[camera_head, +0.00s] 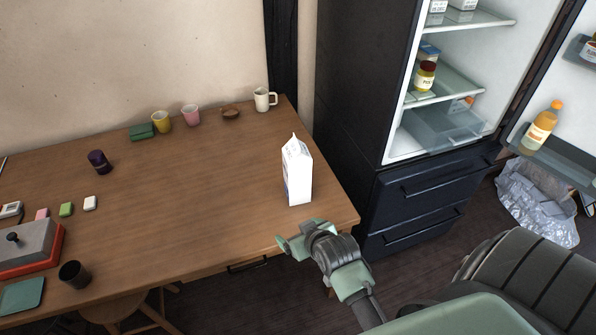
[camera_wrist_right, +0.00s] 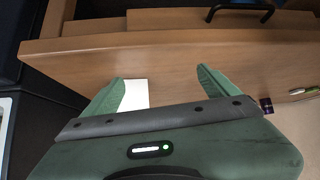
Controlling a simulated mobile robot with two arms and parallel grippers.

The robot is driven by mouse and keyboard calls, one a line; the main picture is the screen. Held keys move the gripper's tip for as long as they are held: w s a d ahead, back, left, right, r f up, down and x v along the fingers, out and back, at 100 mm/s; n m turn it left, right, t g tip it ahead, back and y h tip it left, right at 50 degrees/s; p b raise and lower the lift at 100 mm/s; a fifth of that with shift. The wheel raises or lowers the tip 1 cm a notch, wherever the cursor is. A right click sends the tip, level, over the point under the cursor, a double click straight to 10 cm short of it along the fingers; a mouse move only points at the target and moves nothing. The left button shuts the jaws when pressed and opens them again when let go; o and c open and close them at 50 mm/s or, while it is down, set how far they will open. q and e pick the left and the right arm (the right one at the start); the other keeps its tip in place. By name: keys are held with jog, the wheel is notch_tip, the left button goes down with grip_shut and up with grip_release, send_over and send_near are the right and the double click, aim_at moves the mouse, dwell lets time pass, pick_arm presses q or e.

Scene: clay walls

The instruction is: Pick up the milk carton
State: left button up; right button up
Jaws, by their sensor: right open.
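The milk carton (camera_head: 298,172) is white with a gabled top and stands upright near the right end of the wooden table (camera_head: 200,215). My right gripper (camera_head: 300,236) is at the table's front edge, in front of the carton and apart from it in the head view. In the right wrist view, my right gripper (camera_wrist_right: 160,78) is open, its two green fingers spread. A white part of the milk carton (camera_wrist_right: 135,94) shows between them, close to the left finger; the rest is hidden by the gripper body. My left gripper is not in view.
A dark fridge (camera_head: 362,110) stands open right of the table, with a juice bottle (camera_head: 541,127) in its door. A cream mug (camera_head: 264,99), pink cup (camera_head: 191,115) and yellow cup (camera_head: 162,122) stand at the table's back.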

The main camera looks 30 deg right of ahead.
aim_at(301, 178)
jog(key=w+d+r+t+h, duration=0.1)
jog(key=w+d+r, duration=0.1)
jog(key=w+d+r+m+t, duration=0.1)
jog(key=w+d+r, duration=0.1)
jog(key=w, duration=0.1)
jog(key=w+d+r+m+t+h, duration=0.1)
jog(key=w+d+r, duration=0.1)
jog(key=r, duration=0.1)
jog(key=shift+w+d+h, duration=0.1)
jog(key=shift+w+h, duration=0.2)
jog(key=shift+w+d+f+m+t, duration=0.1)
jog(key=shift+w+d+m+t, duration=0.25)
jog(key=shift+w+d, duration=0.35)
jog(key=shift+p+x, duration=0.4)
jog(key=shift+x, duration=2.75)
jog(key=shift+a+f, duration=0.1)
jog(key=c, duration=1.8)
jog(key=shift+w+r, duration=0.1)
jog(key=shift+r, duration=0.1)
grip_shut()
